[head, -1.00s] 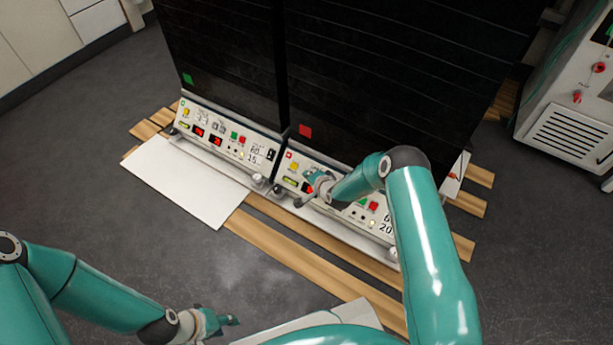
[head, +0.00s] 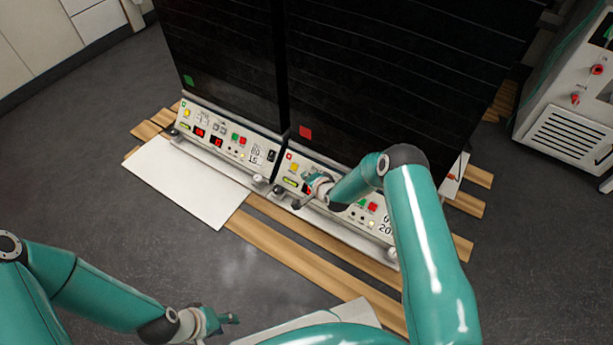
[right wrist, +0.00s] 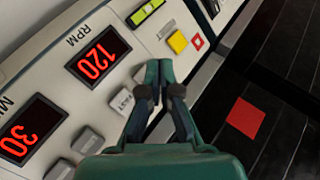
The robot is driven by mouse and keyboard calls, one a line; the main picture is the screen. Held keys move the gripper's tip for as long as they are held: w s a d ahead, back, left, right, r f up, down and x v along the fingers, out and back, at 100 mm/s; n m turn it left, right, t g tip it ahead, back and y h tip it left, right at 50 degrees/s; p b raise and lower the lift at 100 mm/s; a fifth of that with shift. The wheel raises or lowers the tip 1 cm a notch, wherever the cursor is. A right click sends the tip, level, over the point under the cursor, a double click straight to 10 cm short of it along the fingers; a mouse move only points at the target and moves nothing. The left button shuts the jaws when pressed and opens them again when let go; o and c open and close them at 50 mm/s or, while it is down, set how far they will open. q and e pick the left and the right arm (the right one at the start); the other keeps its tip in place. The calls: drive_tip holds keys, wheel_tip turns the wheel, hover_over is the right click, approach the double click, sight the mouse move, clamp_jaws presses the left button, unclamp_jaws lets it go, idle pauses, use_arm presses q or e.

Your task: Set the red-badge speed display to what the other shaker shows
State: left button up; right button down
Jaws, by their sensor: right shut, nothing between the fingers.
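The red-badge shaker's control panel (head: 292,165) is on the right in the head view, below the red badge (head: 305,132). In the right wrist view its RPM display (right wrist: 98,57) reads 120 in red digits. My right gripper (right wrist: 158,75) is shut and empty, its tips over the grey buttons beside that display; contact cannot be told. In the head view the right gripper (head: 310,181) partly covers this panel. The other shaker, with a green badge (head: 188,79), has two red displays (head: 208,136), too small to read. My left gripper (head: 230,319) is low, away from both panels.
A second display (right wrist: 31,130) on the red-badge panel reads 30. A yellow button (right wrist: 178,42) is near my right fingertips. A white board (head: 185,183) and wooden slats (head: 290,252) lie before the shakers. A white machine (head: 570,110) stands at right.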

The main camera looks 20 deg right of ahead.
drive_tip(key=shift+r, duration=0.1)
drive_tip(key=shift+s+a+r+p, duration=0.6)
drive_tip(key=shift+a+r+p, duration=0.2)
drive_tip(key=shift+p, duration=0.2)
drive_tip(key=shift+s+a+r+p, duration=0.55)
drive_tip(key=shift+a+r+p, duration=0.2)
drive_tip(key=shift+p, duration=0.25)
drive_tip(key=shift+d, duration=0.1)
